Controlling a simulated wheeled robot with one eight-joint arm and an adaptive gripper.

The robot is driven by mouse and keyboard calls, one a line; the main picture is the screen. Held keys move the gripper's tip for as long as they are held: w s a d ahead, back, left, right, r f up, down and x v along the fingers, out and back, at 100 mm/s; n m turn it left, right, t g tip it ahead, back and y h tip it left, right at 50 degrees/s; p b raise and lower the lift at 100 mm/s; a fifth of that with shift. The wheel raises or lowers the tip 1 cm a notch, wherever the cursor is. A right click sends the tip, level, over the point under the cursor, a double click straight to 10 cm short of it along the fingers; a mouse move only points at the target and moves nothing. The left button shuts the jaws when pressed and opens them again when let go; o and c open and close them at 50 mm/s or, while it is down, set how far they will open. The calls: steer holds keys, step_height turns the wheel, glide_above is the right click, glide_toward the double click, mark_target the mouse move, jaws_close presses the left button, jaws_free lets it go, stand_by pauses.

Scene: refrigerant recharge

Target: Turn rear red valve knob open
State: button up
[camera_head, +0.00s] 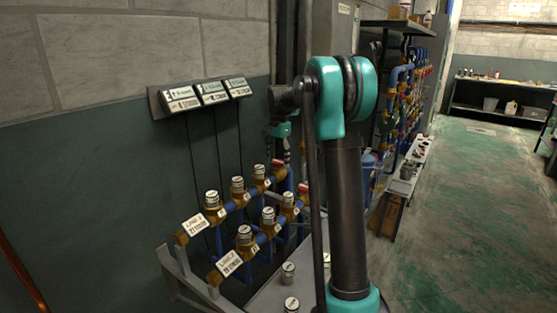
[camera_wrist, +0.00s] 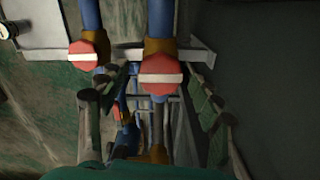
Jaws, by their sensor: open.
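Two red valve knobs with pale bars across their faces show in the wrist view. The right red knob (camera_wrist: 161,65) is on the pipe closer to the dark wall and looks like the rear one. The other red knob (camera_wrist: 82,48) is at the left. In the head view the rear red knob (camera_head: 277,163) and the front red knob (camera_head: 303,187) are at the far ends of the two pipe rows. My gripper (camera_wrist: 152,108) is open and empty, its fingers spread left and right of the rear knob's line. Contact is not visible. In the head view my arm partly hides the gripper.
Blue pipes with several brass valves and white-topped caps (camera_head: 238,185) run beside the wall. Three label panels (camera_head: 205,95) hang above. A grey bench (camera_head: 265,299) carries loose caps. More piping (camera_head: 405,95) stands behind my arm; the green floor (camera_head: 470,210) at right is clear.

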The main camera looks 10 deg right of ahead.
steer(key=shift+c, duration=0.2)
steer(key=c, duration=1.1)
steer(key=shift+n, duration=0.3)
steer(key=n, duration=0.3)
steer(key=shift+n, duration=0.4)
steer(key=n, duration=0.4)
steer(key=shift+n, duration=0.3)
steer(key=n, duration=0.4)
steer(key=shift+a, duration=0.1)
steer(key=shift+n, duration=2.4)
